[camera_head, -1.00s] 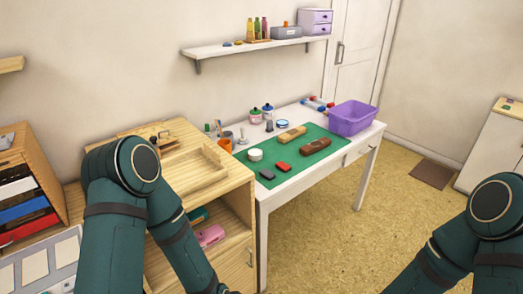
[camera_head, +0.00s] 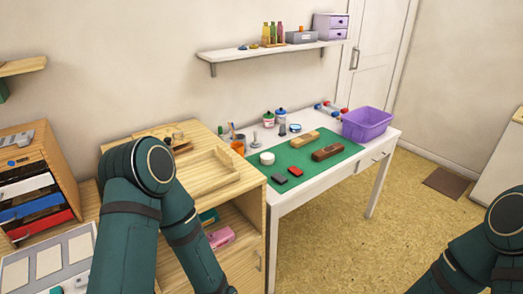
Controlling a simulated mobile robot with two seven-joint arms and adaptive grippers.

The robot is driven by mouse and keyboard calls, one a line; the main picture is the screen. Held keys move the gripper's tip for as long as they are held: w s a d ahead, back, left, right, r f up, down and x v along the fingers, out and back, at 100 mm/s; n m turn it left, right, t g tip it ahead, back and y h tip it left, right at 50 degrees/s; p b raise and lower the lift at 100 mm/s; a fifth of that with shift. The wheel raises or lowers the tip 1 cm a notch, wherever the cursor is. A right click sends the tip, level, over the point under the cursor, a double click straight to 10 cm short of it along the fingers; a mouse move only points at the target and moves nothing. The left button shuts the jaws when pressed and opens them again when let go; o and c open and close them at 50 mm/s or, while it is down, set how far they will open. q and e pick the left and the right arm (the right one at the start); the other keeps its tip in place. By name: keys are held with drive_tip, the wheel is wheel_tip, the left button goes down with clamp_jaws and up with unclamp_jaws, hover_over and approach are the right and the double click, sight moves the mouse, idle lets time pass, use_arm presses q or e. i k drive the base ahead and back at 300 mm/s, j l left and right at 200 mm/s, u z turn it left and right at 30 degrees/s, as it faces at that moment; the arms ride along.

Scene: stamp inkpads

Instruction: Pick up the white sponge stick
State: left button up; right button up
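I cannot pick out the white sponge stick for certain. A small pale upright object (camera_head: 255,140) stands on the white table behind the green mat (camera_head: 331,161), too small to identify. A round white item (camera_head: 267,158) sits at the mat's left part. My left arm comes in on the left in front of the wooden cabinet, and my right arm shows at the lower right. Both run out of the bottom of the picture, so neither gripper is in view.
The mat also holds a black block (camera_head: 280,179), a red block (camera_head: 296,171), a tan block (camera_head: 304,137) and a brown block (camera_head: 328,152). An orange cup (camera_head: 238,147) and a purple bin (camera_head: 367,123) stand on the table (camera_head: 343,172). The floor (camera_head: 330,240) before it is clear.

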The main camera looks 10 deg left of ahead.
sight(255, 142)
drive_tip(key=i+l, duration=0.35)
drive_tip(key=i+l+u, duration=0.1)
drive_tip(key=i+l, duration=0.2)
drive_tip(key=l, duration=0.2)
drive_tip(key=i+l+u, duration=0.1)
drive_tip(key=i+l, duration=0.55)
drive_tip(key=l, duration=0.25)
